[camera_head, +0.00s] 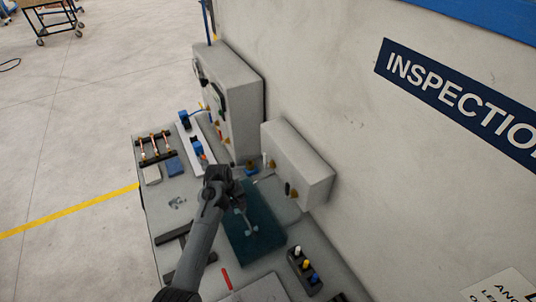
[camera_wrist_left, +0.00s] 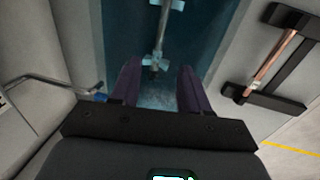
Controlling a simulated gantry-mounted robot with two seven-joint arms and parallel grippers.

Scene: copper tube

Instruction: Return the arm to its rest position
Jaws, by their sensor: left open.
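My left gripper (camera_head: 222,176) is above the workbench, at the far end of the teal mat (camera_head: 262,238). In the left wrist view its two dark fingers (camera_wrist_left: 157,78) are apart with nothing between them. A grey metal fixture with light blue clamps (camera_wrist_left: 160,32) lies on the mat beyond the fingertips. A copper tube (camera_wrist_left: 272,65) lies across a black holder (camera_wrist_left: 268,97) to the right in that view, apart from the gripper. Several copper tubes (camera_head: 156,146) rest on a black rack at the bench's far left. My right gripper does not show.
Two grey boxes, a tall one (camera_head: 236,100) and a smaller one (camera_head: 300,165), stand along the wall side. A block with white, yellow and blue knobs (camera_head: 304,268) is at the near right. A bent metal rod (camera_wrist_left: 40,78) is left in the wrist view. Open floor lies left.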

